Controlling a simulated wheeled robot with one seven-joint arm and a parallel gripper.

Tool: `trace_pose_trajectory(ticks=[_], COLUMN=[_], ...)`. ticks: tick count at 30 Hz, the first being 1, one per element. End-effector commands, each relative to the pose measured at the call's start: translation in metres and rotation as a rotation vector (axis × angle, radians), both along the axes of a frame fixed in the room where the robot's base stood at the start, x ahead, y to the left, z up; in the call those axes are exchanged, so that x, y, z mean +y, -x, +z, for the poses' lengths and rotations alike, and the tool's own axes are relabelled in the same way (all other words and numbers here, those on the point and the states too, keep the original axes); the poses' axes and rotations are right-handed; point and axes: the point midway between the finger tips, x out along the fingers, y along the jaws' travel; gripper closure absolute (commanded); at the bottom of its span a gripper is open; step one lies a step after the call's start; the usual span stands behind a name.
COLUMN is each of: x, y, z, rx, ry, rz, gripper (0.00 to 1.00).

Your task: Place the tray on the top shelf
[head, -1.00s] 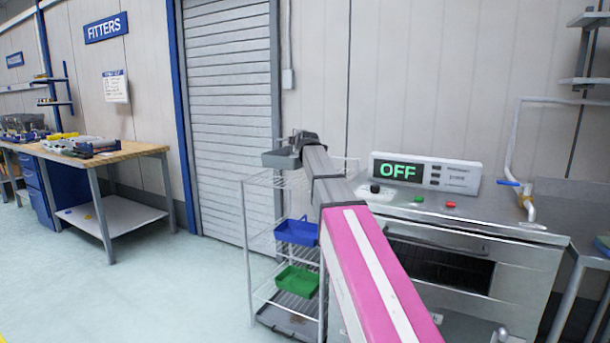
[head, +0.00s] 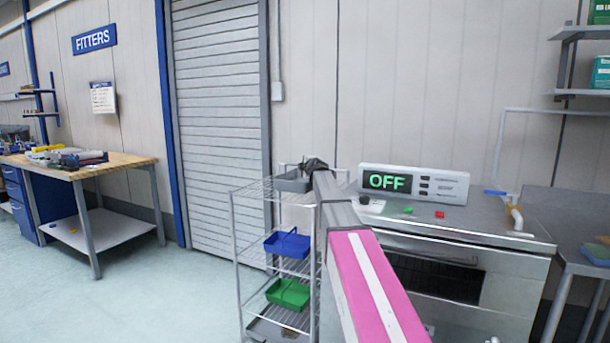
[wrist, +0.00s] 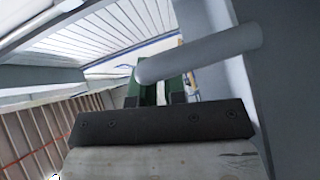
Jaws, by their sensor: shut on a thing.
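A small grey tray (head: 291,184) is at the far end of my arm in the head view, at the level of the wire rack's top shelf (head: 250,190). It overlaps the right part of that shelf; I cannot tell if it touches the wires. My gripper (head: 314,164) is dark, partly hidden behind my arm, and shut on the tray. The grip on the tray is not clear there.
Lower rack shelves hold a blue tray (head: 288,243) and a green tray (head: 288,294). A steel oven-like machine (head: 470,240) with an OFF display (head: 388,180) stands right of the rack. A roller shutter (head: 218,120) is behind. Open floor (head: 150,295) lies left.

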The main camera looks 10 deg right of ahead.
Motion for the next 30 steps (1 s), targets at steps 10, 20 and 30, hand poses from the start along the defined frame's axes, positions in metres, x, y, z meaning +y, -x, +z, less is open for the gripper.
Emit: trace_pose_trajectory(ticks=[10,20,30], x=[0.000,0.000,0.000], y=[0.000,0.000,0.000], z=[-0.031,-0.034,-0.033], rx=[0.000,0.001,0.001], ry=[0.000,0.000,0.000], rz=[0.000,0.000,0.000], gripper=[1.00,0.68,0.62])
